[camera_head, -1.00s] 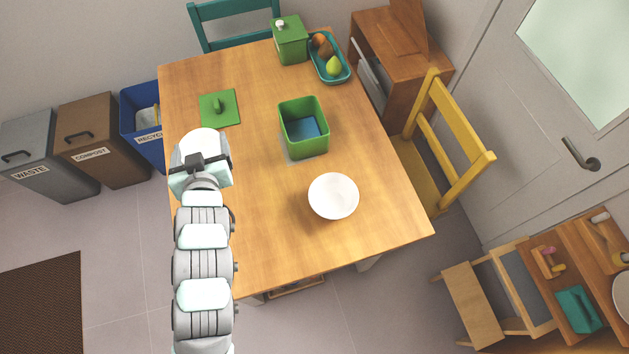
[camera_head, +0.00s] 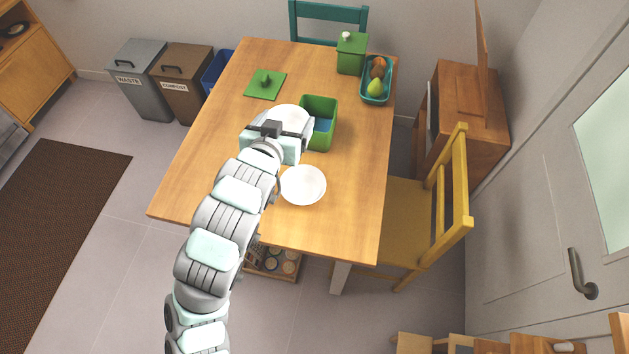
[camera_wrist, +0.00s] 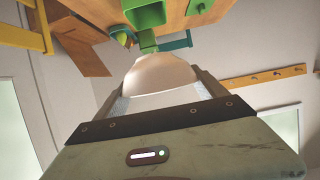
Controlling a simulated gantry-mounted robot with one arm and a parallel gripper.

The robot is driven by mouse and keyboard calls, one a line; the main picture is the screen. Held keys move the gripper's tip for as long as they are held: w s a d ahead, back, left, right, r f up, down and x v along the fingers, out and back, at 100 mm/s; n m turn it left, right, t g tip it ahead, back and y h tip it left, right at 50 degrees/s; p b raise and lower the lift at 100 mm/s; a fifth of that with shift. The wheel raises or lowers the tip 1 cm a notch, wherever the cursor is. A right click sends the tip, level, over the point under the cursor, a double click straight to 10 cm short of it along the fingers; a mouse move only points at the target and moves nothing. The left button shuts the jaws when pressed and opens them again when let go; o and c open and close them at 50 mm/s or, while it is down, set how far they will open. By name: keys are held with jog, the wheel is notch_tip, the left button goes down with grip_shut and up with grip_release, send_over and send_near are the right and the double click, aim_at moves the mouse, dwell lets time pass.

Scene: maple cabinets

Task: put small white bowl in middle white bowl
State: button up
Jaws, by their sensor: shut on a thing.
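My gripper (camera_head: 276,130) is shut on a white bowl, taken as the small white bowl (camera_head: 290,115), and holds it over the table, left of the open green box. In the wrist view the same bowl (camera_wrist: 160,75) sits between my two fingers (camera_wrist: 165,92), its rim toward the palm. A second white bowl, taken as the middle white bowl (camera_head: 303,186), stands upright on the table below and right of my gripper, apart from it. It looks empty. My wrist hides part of the held bowl in the head view.
The open green box (camera_head: 322,108) stands close right of the held bowl. A green lid (camera_head: 265,84), a green canister (camera_head: 351,55) and a teal fruit tray (camera_head: 377,92) lie farther back. The wooden table (camera_head: 345,215) is clear right of the lower bowl. A yellow chair (camera_head: 445,195) stands right.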

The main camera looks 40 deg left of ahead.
notch_tip(320, 180, down, 20)
jog(key=shift+a+r, duration=0.1)
jog(key=shift+r, duration=0.1)
jog(key=shift+f, duration=0.1)
jog(key=shift+f, duration=0.35)
jog(key=shift+f, duration=0.1)
jog(key=o, duration=1.6)
jog(key=shift+c, duration=0.2)
jog(key=shift+r, duration=0.3)
jog(key=p+v, duration=0.1)
jog(key=v, duration=1.1)
jog(key=shift+r, duration=0.3)
